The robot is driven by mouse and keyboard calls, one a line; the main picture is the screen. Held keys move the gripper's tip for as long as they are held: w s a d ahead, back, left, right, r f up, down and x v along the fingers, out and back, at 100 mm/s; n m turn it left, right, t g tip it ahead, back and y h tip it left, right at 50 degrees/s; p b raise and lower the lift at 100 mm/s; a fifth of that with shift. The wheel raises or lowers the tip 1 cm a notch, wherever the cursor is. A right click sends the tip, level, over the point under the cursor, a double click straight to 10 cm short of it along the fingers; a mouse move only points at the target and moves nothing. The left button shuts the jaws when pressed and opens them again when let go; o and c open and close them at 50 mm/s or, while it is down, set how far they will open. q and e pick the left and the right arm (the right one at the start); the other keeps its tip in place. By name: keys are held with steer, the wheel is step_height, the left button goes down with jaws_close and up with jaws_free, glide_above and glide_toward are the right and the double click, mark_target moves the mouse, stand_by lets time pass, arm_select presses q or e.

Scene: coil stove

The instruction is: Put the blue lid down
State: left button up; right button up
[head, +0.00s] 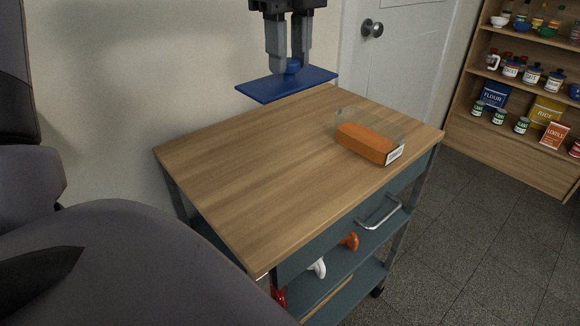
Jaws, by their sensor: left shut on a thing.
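The blue lid (262,88) is a flat rectangular plate with a small round knob on top. My left gripper (291,66) comes down from the top of the head view and is shut on the knob. The lid hangs level, seen over the far left edge of the wooden cart top (230,165); how high it is above the wood is hard to tell. A clear box (375,122) stands on the cart top with an orange block (365,143) in it that has a white label. My right gripper does not show.
The left and middle of the cart top are clear. A drawer with a metal handle (380,213) and lower shelves with small items are below. A white door (400,50) and a stocked shelf unit (520,150) stand behind.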

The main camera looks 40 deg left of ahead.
arm_select(q)
steer(key=shift+f+b, duration=1)
steer(key=shift+f, duration=8.95)
steer(key=shift+f, duration=0.15)
steer(key=o, duration=1)
steer(key=shift+o, duration=0.2)
